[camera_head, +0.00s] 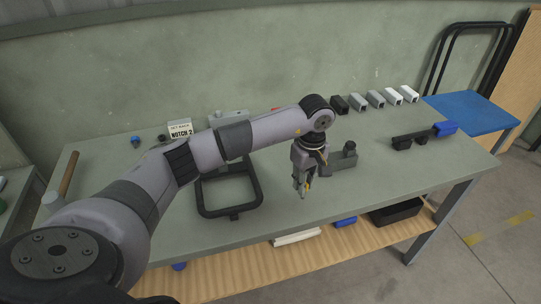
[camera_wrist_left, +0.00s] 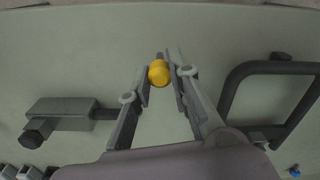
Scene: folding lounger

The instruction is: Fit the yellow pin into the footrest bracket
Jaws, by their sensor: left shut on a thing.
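My left gripper (camera_head: 302,192) hangs over the front middle of the workbench. In the left wrist view its two fingers (camera_wrist_left: 162,62) are shut on the yellow pin (camera_wrist_left: 159,73), whose round yellow head shows between the fingertips. The black looped frame (camera_head: 231,213) lies on the bench left of the gripper and shows at the right of the left wrist view (camera_wrist_left: 262,68). A grey block with a dark knob (camera_head: 343,161) stands just right of the gripper; a bar runs from it toward the fingers. I cannot tell which part is the footrest bracket. My right gripper is out of view.
A row of small blocks (camera_head: 375,99) stands along the bench's back edge. A black bar with a blue end (camera_head: 420,137) lies at the right. A "NOTCH 2" card (camera_head: 180,130) and a hammer (camera_head: 66,176) are at the left. The front right bench top is clear.

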